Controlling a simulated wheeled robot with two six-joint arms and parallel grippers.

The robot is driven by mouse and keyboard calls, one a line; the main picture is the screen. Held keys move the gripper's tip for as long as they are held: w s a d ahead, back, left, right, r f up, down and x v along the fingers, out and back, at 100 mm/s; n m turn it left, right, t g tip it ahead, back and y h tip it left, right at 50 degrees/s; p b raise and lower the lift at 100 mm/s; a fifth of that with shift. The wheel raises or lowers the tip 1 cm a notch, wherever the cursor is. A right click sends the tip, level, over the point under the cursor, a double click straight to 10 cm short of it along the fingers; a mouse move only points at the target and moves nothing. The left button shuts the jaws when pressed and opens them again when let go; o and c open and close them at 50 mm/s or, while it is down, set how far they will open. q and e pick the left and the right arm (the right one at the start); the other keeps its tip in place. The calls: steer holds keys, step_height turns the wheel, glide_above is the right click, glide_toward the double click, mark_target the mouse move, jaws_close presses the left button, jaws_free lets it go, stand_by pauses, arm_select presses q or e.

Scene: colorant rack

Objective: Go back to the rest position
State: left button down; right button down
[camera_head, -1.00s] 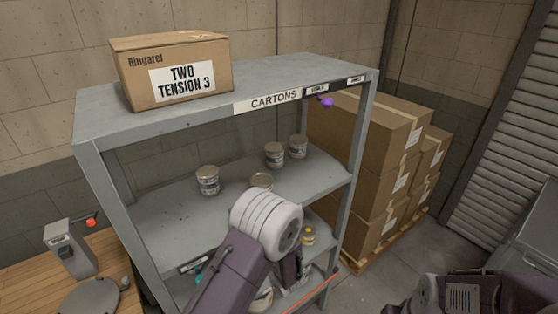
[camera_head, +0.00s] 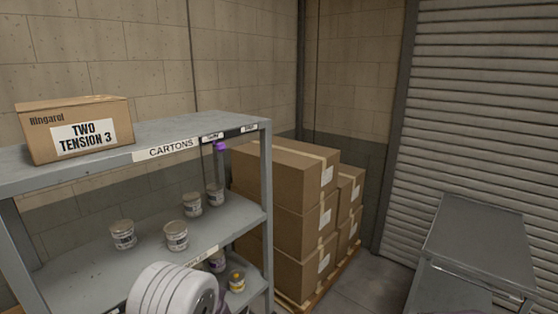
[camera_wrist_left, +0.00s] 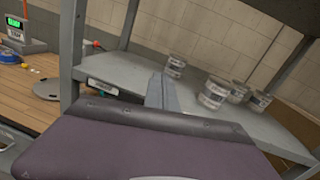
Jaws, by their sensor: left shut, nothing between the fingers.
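My left gripper (camera_wrist_left: 162,92) shows in the left wrist view as grey fingers pressed together, with nothing between them. It is in front of the grey shelf rack (camera_wrist_left: 120,68), and several tins stand beyond it to the right. In the head view only a pale ringed joint of my left arm shows at the bottom edge; the gripper itself is out of that picture. My right gripper is not in view.
The rack (camera_head: 190,127) fills the left, with a carton (camera_head: 78,130) on top and tins (camera_head: 122,235) on its shelf. Stacked boxes (camera_head: 285,205) stand right of it. A grey metal table (camera_head: 480,245) is at right. Floor shows between boxes and table.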

arm_select(q)
steer(key=s+a+f+n+g+b, duration=0.3)
steer(key=s+a+n+g, duration=0.45)
steer(key=s, duration=0.35)
steer(key=s+d+f+n+g+h+b, duration=0.1)
steer(key=s+d+f+n+g+h, duration=0.1)
steer(key=s+f+n+g+h, duration=0.5)
steer(key=s+d+f+n+t+h+b, duration=0.2)
steer(key=s+d+f+n+t+h, duration=0.15)
steer(key=s+d+f, duration=0.45)
steer(key=w+d+n+t+h, duration=0.2)
steer(key=w+d+n+h, duration=0.3)
steer(key=d, duration=0.6)
steer(key=shift+w+f+p, duration=0.4)
steer(key=shift+w+f, duration=0.05)
steer(key=shift+w, duration=0.8)
steer(key=shift+s, duration=0.1)
